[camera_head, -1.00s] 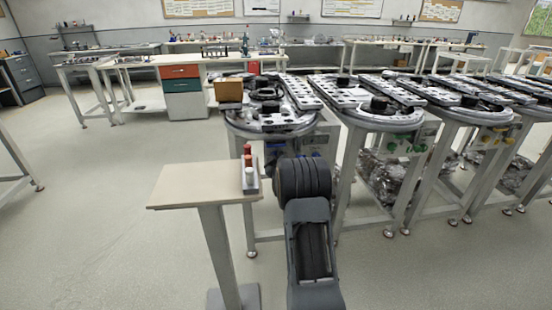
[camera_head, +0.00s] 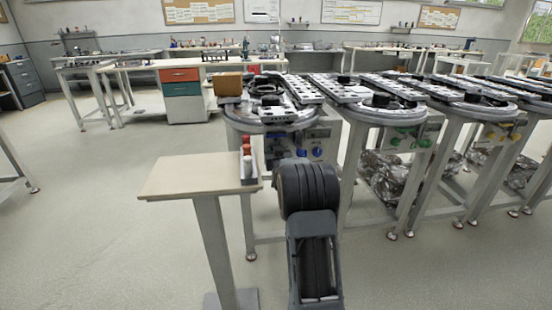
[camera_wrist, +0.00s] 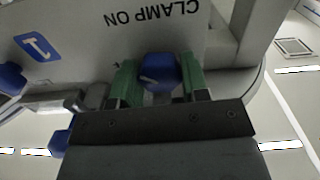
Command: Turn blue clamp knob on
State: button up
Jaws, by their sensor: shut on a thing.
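The blue clamp knob (camera_wrist: 158,72) sticks out from the pale panel (camera_wrist: 85,55) in the wrist view, beside the printed words "CLAMP ON", which appear upside down. It has a small light mark on its face. My gripper (camera_wrist: 159,80) has its green fingers on either side of the knob and is shut on it. In the head view my own arm hides the gripper. The control panel (camera_head: 322,138) of the nearest ring track shows there with blue knobs, but I cannot tell which one is held.
Other blue knobs (camera_wrist: 10,78) sit at the left of the wrist view. A small table (camera_head: 190,177) with a bottle holder (camera_head: 249,172) stands left of my arm. More ring tracks (camera_head: 380,95) stand to the right. The floor at left is clear.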

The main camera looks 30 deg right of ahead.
jog(key=m+b, duration=0.2)
jog(key=m, duration=0.3)
jog(key=shift+m+b, duration=0.3)
jog(key=shift+b, duration=0.05)
jog(key=m+b, duration=0.1)
jog(key=m, duration=0.3)
jog(key=shift+m, duration=0.4)
jog(key=o, duration=0.9)
jog(key=p+v, duration=0.1)
jog(key=v, duration=1.3)
jog(key=shift+p, duration=0.3)
jog(key=shift+d, duration=0.1)
